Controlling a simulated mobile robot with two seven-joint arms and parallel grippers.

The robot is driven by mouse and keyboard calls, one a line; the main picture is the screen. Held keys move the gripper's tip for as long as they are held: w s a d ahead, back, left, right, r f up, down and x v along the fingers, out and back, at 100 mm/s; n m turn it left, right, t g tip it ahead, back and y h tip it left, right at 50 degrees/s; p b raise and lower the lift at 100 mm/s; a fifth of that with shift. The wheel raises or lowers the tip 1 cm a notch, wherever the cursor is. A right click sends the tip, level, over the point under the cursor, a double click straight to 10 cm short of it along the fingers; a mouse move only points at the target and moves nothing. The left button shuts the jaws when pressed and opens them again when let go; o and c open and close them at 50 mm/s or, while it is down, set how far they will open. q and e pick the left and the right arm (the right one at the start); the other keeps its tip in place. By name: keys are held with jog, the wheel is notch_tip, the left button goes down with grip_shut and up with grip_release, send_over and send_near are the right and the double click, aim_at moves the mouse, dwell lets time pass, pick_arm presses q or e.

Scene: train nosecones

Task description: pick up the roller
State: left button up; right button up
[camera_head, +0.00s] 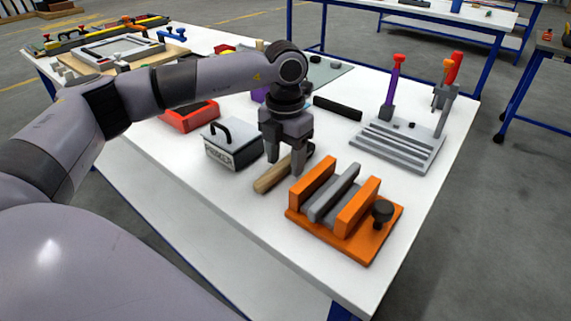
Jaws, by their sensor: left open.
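What looks like the roller (270,178) lies on the white table. Its light wooden handle points to the lower left, and its far end is mostly hidden behind my gripper. My left gripper (285,165) points down over it, open, with its fingertips close to the handle and the far end. I cannot tell whether the fingers touch it or are just above it. My right gripper is not in view.
An orange fixture (330,247) with upright plates and a black knob stands close at the right. A grey box with a black handle (233,155) is at the left. A black bar (338,108) and a grey slotted rack (398,150) lie behind. The front table strip is clear.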

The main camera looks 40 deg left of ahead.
aim_at(286, 161)
pick_arm(q)
grip_shut()
jog(key=shift+r, duration=0.2)
notch_tip(286, 161, up, 20)
jog(key=p, duration=0.2)
jog(key=shift+f, duration=0.15)
